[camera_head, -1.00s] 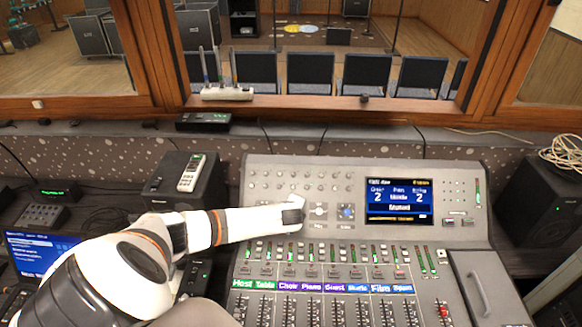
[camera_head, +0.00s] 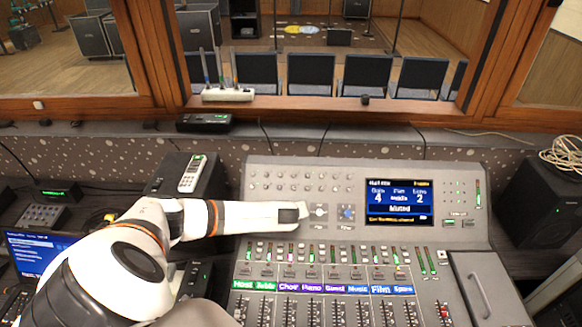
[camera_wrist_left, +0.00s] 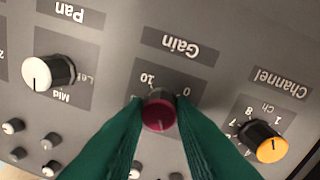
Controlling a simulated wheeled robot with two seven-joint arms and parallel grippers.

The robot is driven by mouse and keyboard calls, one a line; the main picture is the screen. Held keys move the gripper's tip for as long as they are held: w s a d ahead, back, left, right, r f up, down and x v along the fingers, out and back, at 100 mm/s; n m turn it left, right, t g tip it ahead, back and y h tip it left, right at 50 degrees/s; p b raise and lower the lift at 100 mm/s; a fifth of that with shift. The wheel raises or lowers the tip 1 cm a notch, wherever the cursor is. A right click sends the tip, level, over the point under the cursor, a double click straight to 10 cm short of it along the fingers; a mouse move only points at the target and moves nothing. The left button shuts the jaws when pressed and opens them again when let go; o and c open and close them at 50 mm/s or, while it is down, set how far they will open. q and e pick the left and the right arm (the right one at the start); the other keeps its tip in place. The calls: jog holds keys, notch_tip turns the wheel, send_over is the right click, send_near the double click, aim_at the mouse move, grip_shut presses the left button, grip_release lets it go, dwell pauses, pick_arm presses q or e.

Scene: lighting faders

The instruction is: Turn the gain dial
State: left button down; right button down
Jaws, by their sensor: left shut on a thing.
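The gain dial (camera_wrist_left: 159,108) is a dark knob with a crimson face under the "Gain" label in the left wrist view, where the lettering appears upside down. The green fingers of my left gripper (camera_wrist_left: 156,112) are shut on it, one on each side. In the head view my left gripper (camera_head: 300,212) reaches to the upper panel of the mixing console (camera_head: 262,228) and hides the dial. The console's screen (camera_head: 398,203) shows "4" on its left and "2" on its right, with a bright bar below. My right gripper is in no view.
A white-faced pan knob (camera_wrist_left: 48,72) and an orange channel knob (camera_wrist_left: 262,141) flank the dial. Rows of small knobs and labelled faders cover the console. A remote (camera_head: 192,173) lies on a speaker at left; another speaker (camera_head: 541,210) stands at right.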

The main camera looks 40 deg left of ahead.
pick_arm(q)
jog(key=shift+m, duration=0.6)
jog(key=c, duration=1.2)
grip_release()
jog(key=shift+s+d+r, duration=0.25)
jog(key=shift+s+r, duration=0.15)
jog(key=shift+r, duration=0.05)
jog(key=b+v, duration=0.1)
jog(key=v, duration=0.9)
jog(key=shift+s+d+r+b, duration=0.15)
jog(key=shift+r+b, duration=0.2)
jog(key=shift+b, duration=0.05)
